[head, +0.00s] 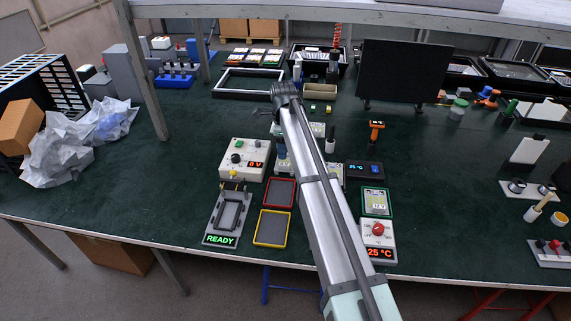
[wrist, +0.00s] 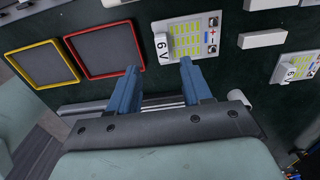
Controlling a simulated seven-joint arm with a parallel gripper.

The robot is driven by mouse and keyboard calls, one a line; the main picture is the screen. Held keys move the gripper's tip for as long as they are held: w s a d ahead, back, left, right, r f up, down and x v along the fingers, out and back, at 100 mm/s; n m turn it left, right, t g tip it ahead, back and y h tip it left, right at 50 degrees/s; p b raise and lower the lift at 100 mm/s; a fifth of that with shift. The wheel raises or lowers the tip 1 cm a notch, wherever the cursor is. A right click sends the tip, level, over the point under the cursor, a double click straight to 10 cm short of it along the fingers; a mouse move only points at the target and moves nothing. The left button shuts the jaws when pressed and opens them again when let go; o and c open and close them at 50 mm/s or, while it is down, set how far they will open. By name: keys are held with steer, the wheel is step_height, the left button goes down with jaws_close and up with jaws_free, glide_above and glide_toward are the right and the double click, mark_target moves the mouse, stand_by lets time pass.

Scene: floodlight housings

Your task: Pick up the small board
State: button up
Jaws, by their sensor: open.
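A small white board (wrist: 186,38) with rows of yellow squares, a "6 V" label and plus and minus marks lies flat on the dark green bench in the wrist view. My gripper (wrist: 159,66) has its two blue fingers apart with nothing between them. The board is just beyond the fingertips, more toward the right finger. A similar "6 V" board (wrist: 301,67) lies further right, partly cut off by the frame edge. In the head view my arm hides the fingers and part of the board area. Another labelled board (head: 377,201) lies in a green-rimmed tray.
A red-rimmed tray (wrist: 103,50) and a yellow-rimmed tray (wrist: 42,62) lie left of the near board in the wrist view. A white block (wrist: 262,39) lies between the boards.

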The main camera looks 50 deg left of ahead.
mark_target(284, 164)
steer(key=shift+w+f, duration=0.2)
steer(key=shift+f, duration=3.25)
jaws_close()
